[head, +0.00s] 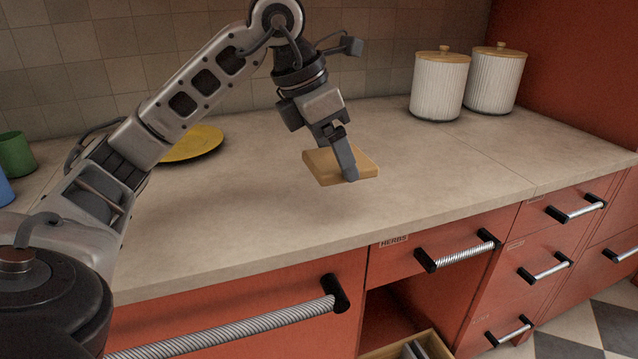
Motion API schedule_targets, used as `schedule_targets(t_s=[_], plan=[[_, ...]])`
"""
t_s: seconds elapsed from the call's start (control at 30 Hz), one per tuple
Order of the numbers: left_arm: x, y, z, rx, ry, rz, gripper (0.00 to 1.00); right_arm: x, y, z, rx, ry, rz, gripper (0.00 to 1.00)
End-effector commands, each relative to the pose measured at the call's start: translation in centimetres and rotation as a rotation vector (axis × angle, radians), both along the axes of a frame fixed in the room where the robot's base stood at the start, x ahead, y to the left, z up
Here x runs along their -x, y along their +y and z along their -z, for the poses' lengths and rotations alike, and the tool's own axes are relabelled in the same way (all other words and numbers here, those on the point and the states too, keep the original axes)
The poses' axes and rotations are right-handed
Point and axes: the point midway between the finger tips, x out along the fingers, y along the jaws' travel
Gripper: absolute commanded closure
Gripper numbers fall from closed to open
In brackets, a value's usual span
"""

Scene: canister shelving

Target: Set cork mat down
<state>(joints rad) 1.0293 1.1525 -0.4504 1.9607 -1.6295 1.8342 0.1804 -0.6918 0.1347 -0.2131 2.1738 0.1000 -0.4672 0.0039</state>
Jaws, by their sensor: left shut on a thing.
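The cork mat (324,168) is a thick, square, tan slab in the middle of the head view. My left gripper (345,165) points down and is shut on the mat, with one finger showing across its near right side. The other finger is hidden. The mat appears over the counter (240,222) close to its front edge; I cannot tell whether it touches the surface. My right gripper is not in view.
Two white ribbed canisters with wooden lids, one nearer (437,88) and one farther (495,82), stand at the back right. A yellow plate (193,145) lies behind my left arm. A green cup (15,155) stands far left. Below, a drawer (425,340) is open. The counter right of the mat is clear.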

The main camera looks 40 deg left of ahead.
Motion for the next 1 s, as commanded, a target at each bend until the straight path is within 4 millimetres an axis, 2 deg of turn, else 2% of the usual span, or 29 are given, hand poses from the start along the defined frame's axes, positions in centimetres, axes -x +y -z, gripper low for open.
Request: schedule_targets(t_s=[0.1, 0.2, 0.33, 0.57, 0.63, 0.8, 1.0], plan=[[-1.3, 2.8, 1.5, 0.002, 0.004, -0.006, 0.41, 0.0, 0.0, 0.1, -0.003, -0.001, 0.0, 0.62], [-1.9, 4.3, 3.7, -0.001, 0.006, -0.003, 0.41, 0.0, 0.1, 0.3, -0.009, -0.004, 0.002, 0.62], [-2.7, 5.7, 5.5, 0.0, 0.003, -0.001, 0.41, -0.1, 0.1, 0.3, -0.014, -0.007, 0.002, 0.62], [-3.3, 6.9, 6.9, 0.0, 0.001, 0.0, 0.41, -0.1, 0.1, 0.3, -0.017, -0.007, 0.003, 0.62], [-3.5, 7.4, 7.8, -0.001, 0.003, 0.0, 0.41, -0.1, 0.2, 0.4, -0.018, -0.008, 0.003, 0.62], [-3.4, 7.2, 10.1, 0.0, 0.001, 0.002, 0.41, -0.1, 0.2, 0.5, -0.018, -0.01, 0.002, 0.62], [-3.5, 7.2, 10.3, 0.0, -0.002, 0.003, 0.41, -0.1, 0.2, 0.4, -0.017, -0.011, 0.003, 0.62]])
